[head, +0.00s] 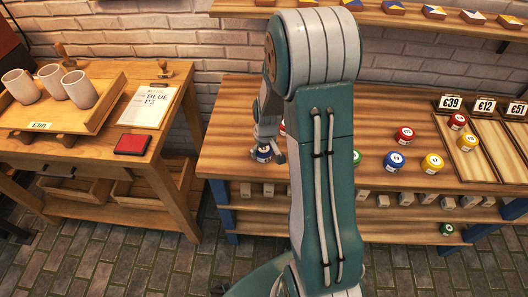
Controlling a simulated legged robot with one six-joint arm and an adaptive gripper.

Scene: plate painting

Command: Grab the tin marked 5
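Several small round tins with white-marked lids stand on the wooden workbench (340,95). The numbers are too small to read surely, so I cannot tell which tin is marked 5. My gripper (265,155) points down at the bench's left part, with its fingers on either side of a blue tin (263,153). I cannot tell whether they touch it. Another blue tin (394,161), a red tin (405,135) and a yellow tin (432,163) stand right of my arm. A green tin (356,157) and a red tin (282,128) are partly hidden by my arm.
Divided trays at the right, under price cards (484,105), hold a red tin (457,121) and a yellow tin (468,142). A green tin (446,229) is lower down. The left table has cups (50,79) on a tray, a clipboard (148,106) and a red pad (132,145).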

